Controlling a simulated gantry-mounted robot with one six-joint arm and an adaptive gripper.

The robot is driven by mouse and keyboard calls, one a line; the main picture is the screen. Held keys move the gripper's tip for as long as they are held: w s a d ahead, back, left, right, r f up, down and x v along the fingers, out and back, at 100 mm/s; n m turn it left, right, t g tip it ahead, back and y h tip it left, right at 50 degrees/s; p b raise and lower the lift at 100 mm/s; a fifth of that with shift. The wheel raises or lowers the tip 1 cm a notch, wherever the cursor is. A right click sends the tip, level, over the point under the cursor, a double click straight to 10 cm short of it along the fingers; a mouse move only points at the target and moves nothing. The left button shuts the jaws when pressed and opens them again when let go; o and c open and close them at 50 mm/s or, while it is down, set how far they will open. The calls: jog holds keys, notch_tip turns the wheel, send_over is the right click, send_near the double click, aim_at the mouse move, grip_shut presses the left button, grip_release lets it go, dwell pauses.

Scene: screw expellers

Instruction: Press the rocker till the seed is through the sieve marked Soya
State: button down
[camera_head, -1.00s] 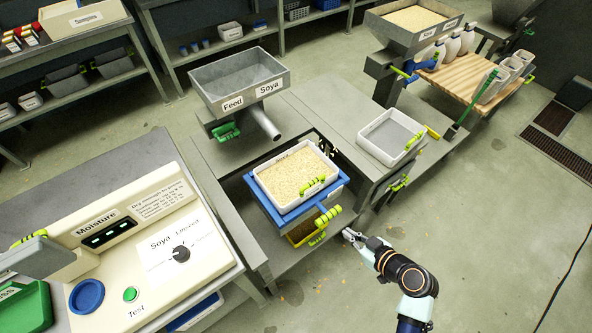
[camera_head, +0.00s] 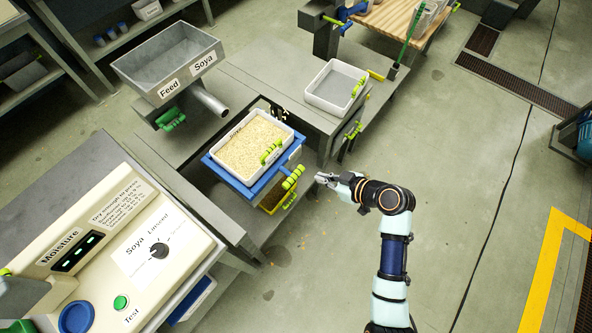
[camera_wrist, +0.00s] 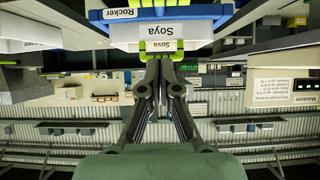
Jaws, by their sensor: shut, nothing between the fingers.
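The white Soya sieve (camera_head: 288,137) holds a broad layer of pale seed (camera_head: 250,145). It sits in the blue rocker (camera_head: 214,166), whose label reads in the wrist view (camera_wrist: 120,14). A yellow-green grip (camera_head: 293,177) sticks out at the rocker's near right corner. Below is a yellow tray (camera_head: 270,208) with brownish contents, partly hidden. My gripper (camera_head: 319,178) is shut and empty, just right of the rocker grip. In the wrist view my gripper (camera_wrist: 160,64) points at the Soya-labelled front; whether it touches anything there I cannot tell.
A Feed Soya hopper (camera_head: 136,68) with a spout stands behind left. An empty-looking white sieve (camera_head: 312,99) rests on the bench to the right. The moisture tester (camera_head: 190,262) is at front left. Floor right of my arm is clear.

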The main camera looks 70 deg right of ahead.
jog(key=b, duration=0.3)
send_over(299, 175)
jog(key=s+a, duration=0.1)
jog(key=a, duration=0.1)
notch_tip(299, 175, down, 6)
notch_tip(299, 175, down, 2)
jog(key=shift+w+d+f+b, duration=0.15)
jog(key=shift+f+b, duration=0.1)
jog(key=shift+b, duration=0.35)
jog(key=shift+w+f, duration=0.1)
jog(key=shift+f, duration=0.35)
